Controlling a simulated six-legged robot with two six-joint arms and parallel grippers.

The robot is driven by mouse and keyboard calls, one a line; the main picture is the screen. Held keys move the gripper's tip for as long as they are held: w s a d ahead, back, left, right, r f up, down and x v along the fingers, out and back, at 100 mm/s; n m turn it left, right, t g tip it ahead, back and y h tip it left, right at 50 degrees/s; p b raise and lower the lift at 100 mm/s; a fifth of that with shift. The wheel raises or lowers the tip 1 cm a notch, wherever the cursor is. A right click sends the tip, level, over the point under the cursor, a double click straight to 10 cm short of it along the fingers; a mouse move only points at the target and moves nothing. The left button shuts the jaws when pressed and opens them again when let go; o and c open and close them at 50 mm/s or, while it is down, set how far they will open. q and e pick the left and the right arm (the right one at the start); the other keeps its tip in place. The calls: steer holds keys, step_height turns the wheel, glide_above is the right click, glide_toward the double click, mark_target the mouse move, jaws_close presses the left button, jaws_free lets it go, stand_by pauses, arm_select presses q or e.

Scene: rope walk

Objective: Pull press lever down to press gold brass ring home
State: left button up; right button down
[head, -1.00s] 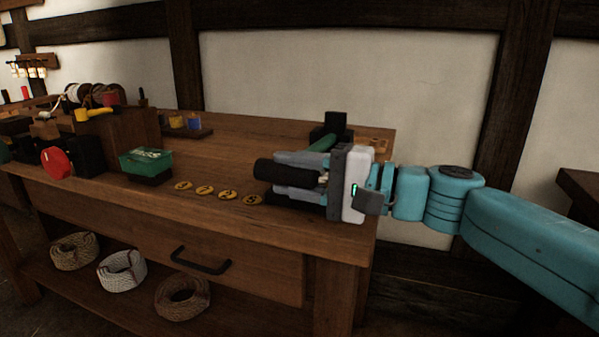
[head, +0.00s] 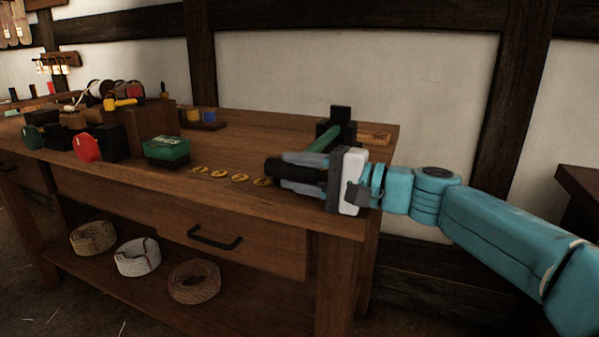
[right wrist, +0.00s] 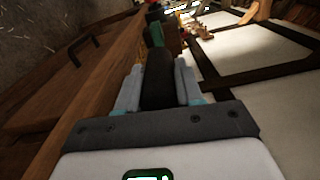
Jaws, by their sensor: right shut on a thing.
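My right gripper (head: 292,174) is shut on a thick black grip (head: 280,171), low over the front right of the bench. The grip also shows between the two fingers in the right wrist view (right wrist: 158,82). It appears to be the handle of the press lever; the green lever arm (head: 323,139) slopes down from the black press post (head: 341,122) and passes behind my gripper. My gripper hides the lower part of the press. No ring can be made out in the press. My left gripper is not in view.
Several flat gold discs (head: 219,174) lie in a row on the wooden bench (head: 250,140), left of my gripper. A green box (head: 166,150) and a red round part (head: 86,147) stand further left. Rope coils (head: 195,281) lie on the lower shelf. A wall stands behind the bench.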

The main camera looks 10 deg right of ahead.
steer(key=shift+a+f, duration=0.1)
steer(key=shift+f, duration=0.35)
steer(key=c, duration=0.7)
jaws_free()
steer(key=shift+c, duration=0.2)
steer(key=shift+r, duration=0.1)
steer(key=shift+s+d+r, duration=0.1)
steer(key=shift+s+d, duration=0.05)
steer(key=shift+d, duration=0.2)
steer(key=p+v, duration=0.2)
steer(key=v, duration=1.3)
steer(key=shift+s+d, duration=0.25)
